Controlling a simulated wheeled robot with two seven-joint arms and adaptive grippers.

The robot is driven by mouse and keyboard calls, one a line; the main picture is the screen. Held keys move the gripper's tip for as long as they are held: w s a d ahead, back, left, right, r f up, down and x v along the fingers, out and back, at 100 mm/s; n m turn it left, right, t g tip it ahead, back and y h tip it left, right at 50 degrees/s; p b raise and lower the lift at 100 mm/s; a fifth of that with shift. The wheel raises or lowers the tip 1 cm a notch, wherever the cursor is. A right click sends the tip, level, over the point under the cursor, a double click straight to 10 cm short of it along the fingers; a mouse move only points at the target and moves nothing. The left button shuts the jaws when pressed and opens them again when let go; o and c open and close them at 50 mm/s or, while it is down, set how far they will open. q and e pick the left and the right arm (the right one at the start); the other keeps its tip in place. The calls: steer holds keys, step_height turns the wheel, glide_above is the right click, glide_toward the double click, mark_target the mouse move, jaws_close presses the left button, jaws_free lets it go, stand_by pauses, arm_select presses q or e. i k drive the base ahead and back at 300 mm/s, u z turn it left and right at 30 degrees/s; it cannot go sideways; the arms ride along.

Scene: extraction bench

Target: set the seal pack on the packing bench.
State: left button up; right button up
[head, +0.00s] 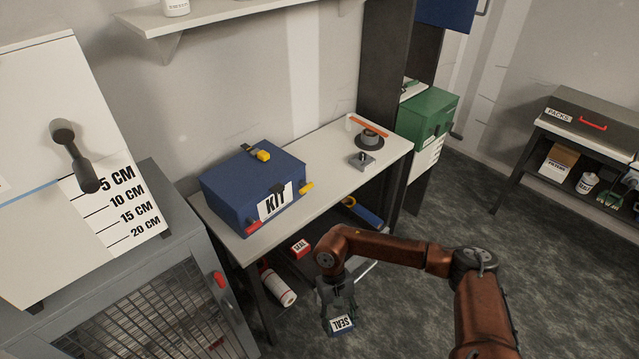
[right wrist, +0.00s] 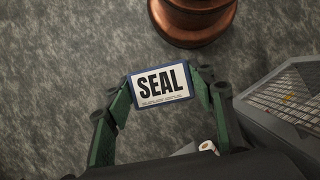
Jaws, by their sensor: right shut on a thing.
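The seal pack (right wrist: 161,86) is a small flat pack with a dark blue edge and a white label reading SEAL. It also shows in the head view (head: 341,324), low in front of the bench. My right gripper (right wrist: 160,88) is shut on it, one green-padded finger at each side, above the floor. In the head view the right gripper (head: 340,312) hangs below the bench top. A white-topped bench (head: 327,147) stands against the wall; no label marks it as the packing bench. My left gripper is not in view.
A blue KIT box (head: 235,200) fills the left of the bench top. A small grey block (head: 362,161) and a dark round-based item (head: 370,138) stand at its right. Bare top lies between. A red SEAL box (head: 300,248) sits below. A caged grey cabinet (head: 160,290) stands left.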

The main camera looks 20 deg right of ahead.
mark_target(335, 164)
steer(key=k, duration=0.1)
steer(key=z, duration=2.35)
steer(key=i, duration=1.45)
